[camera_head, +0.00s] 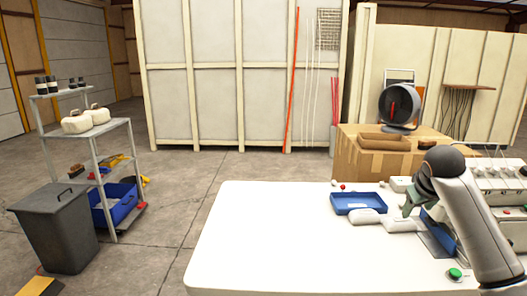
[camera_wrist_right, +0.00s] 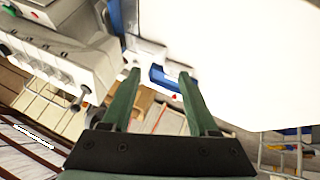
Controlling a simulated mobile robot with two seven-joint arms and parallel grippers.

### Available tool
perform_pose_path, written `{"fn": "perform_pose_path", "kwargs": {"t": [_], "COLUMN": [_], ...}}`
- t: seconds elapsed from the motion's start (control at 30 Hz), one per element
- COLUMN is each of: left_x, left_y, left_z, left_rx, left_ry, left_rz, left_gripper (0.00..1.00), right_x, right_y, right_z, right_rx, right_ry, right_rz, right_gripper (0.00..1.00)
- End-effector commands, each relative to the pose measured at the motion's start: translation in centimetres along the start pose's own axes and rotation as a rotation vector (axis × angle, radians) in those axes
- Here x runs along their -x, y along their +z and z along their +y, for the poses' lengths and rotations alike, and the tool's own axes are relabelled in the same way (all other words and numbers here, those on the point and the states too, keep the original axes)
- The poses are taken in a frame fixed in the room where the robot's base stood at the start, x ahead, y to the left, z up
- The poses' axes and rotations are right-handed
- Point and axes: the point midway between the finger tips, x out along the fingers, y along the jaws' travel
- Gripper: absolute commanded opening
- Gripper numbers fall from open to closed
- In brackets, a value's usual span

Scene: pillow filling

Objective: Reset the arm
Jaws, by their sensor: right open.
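My right arm comes in from the right in the head view, over the right part of the white table (camera_head: 290,240). My right gripper (camera_head: 406,208) is small and partly blurred there, pointing down near the white rounded pieces (camera_head: 367,216) by the blue tray (camera_head: 358,209). In the right wrist view the two green fingers of the right gripper (camera_wrist_right: 161,74) stand apart with nothing held between them. The blue tray (camera_wrist_right: 160,79) shows beyond the fingers there. My left gripper is not in view.
A machine with tubes (camera_head: 500,178) stands at the table's right side. A green button (camera_head: 455,273) sits near the right front. A cardboard box (camera_head: 375,160) stands behind the table. A grey bin (camera_head: 60,235) and shelf (camera_head: 112,128) are at left. The table's left and middle are clear.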

Motion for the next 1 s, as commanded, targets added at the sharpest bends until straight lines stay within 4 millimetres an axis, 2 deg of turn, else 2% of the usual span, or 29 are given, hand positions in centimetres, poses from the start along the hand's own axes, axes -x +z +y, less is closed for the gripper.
{"fn": "perform_pose_path", "kwargs": {"t": [0.03, 0.2, 0.3, 0.43, 0.57, 0.7, 0.8, 1.0], "left_x": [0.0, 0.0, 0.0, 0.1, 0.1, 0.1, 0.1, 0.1], "left_y": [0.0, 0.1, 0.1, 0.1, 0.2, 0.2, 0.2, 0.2], "left_z": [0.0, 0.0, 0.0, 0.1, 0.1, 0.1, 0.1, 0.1], "left_rx": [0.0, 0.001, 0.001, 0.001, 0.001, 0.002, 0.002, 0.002], "left_ry": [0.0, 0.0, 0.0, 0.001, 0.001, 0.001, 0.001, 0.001], "left_rz": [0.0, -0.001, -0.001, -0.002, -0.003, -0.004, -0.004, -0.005], "left_gripper": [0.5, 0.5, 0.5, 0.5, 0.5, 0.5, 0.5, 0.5], "right_x": [-1.6, -4.9, -6.1, -6.6, -6.1, -4.6, -3.0, 0.2], "right_y": [1.8, 7.9, 12.0, 17.6, 23.4, 29.4, 33.3, 38.9], "right_z": [-2.6, -9.7, -13.4, -17.7, -21.1, -23.8, -25.1, -26.1], "right_rx": [0.037, 0.124, 0.159, 0.187, 0.195, 0.181, 0.161, 0.114], "right_ry": [-0.018, -0.079, -0.122, -0.181, -0.24, -0.296, -0.329, -0.364], "right_rz": [-0.013, -0.034, -0.049, -0.067, -0.09, -0.12, -0.143, -0.186], "right_gripper": [0.6, 0.6, 0.6, 0.6, 0.6, 0.6, 0.6, 0.6]}}
